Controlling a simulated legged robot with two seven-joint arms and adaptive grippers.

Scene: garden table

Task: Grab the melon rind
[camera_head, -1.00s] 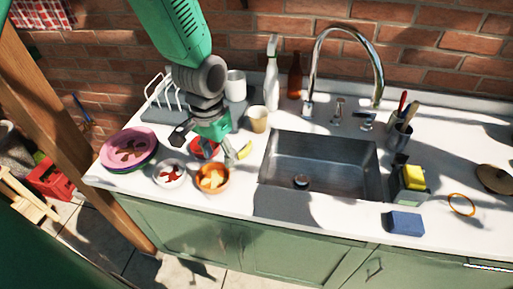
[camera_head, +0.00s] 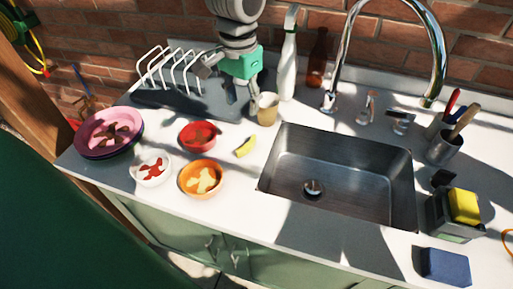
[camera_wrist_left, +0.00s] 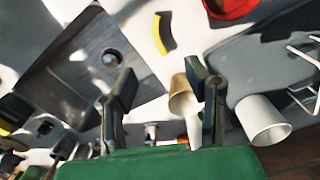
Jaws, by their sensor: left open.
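The melon rind (camera_head: 246,147) is a small yellow-green curved piece lying on the white counter, between the red bowl (camera_head: 199,135) and the sink (camera_head: 338,178). It also shows in the left wrist view, at the top centre (camera_wrist_left: 164,33), with nothing covering it. My left gripper (camera_head: 232,92) is behind the rind in the head view, over the front of the drying rack and close to the beige cup (camera_head: 267,109). Its fingers (camera_wrist_left: 161,84) are spread, with nothing gripped between them, and apart from the rind. My right gripper is not in view.
Orange (camera_head: 202,179) and white (camera_head: 151,170) bowls holding scraps and pink plates (camera_head: 108,132) stand at left. The drying rack (camera_head: 175,90), white bottle (camera_head: 288,62), brown bottle (camera_head: 317,60) and faucet (camera_head: 370,45) stand behind. The counter around the rind is clear.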

